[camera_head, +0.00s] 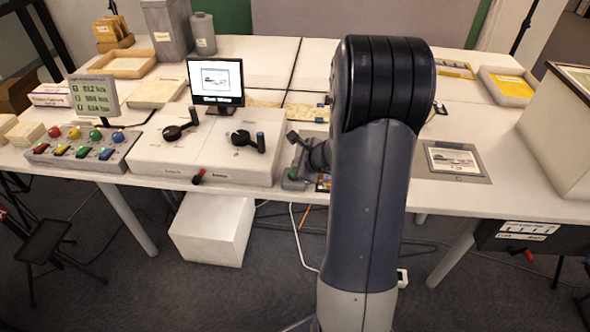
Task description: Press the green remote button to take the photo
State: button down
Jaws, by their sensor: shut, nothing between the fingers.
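A grey remote-like block (295,182) lies at the front edge of the table, just left of my arm. A small green patch on it (292,173) looks like its button. My gripper (299,163) shows only partly beside my arm, close above this block, and looks shut and empty. I cannot tell whether its tips touch the green button. The rest of my wrist is hidden behind my large arm link.
A control panel (75,160) with coloured knobs and switches is at left. A white unit (205,160) with two black cranks stands between it and my gripper. A framed photo (453,160) and large box (560,130) are at right.

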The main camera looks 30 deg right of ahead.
jog(key=shift+r, duration=0.15)
notch_tip(320, 180, up, 5)
jog(key=p, duration=0.4)
jog(key=shift+f, duration=0.2)
dwell(0.7)
